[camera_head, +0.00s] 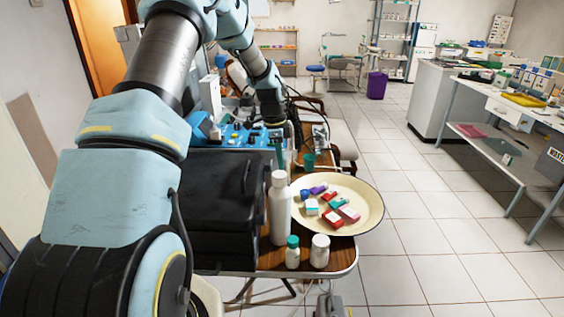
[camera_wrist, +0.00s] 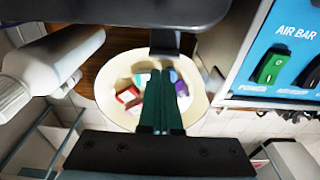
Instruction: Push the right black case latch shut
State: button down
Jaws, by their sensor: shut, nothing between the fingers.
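The black case (camera_head: 212,205) stands on the table in the head view, beside my arm. In the wrist view its dark edge (camera_wrist: 110,12) spans the top of the picture. A black latch (camera_wrist: 165,42) juts from that edge near the middle. My gripper (camera_wrist: 164,76) has its two dark green fingers together, with nothing between them. Their tips show just below the latch in the wrist view; I cannot tell whether they touch it. In the head view my gripper (camera_head: 280,155) is beyond the case, near its far right corner, and the latch cannot be made out.
A blue-panelled dental unit (camera_head: 245,136) stands close behind the case; its panel (camera_wrist: 285,45) fills the wrist view's right side. A tall white bottle (camera_head: 280,210), two small bottles and a cream tray (camera_head: 368,205) of small boxes stand right of the case. Open floor lies further right.

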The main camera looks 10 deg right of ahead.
jog(key=shift+a+r, duration=0.1)
jog(key=shift+a, duration=0.05)
jog(key=shift+r+p, duration=0.6)
jog(key=shift+r, duration=0.1)
jog(key=s+d, duration=0.1)
jog(key=d, duration=0.3)
jog(key=a+r+b, duration=0.3)
jog(key=r, duration=0.6)
jog(key=shift+w+r, duration=0.25)
jog(key=shift+w, duration=0.2)
jog(key=shift+a, duration=0.2)
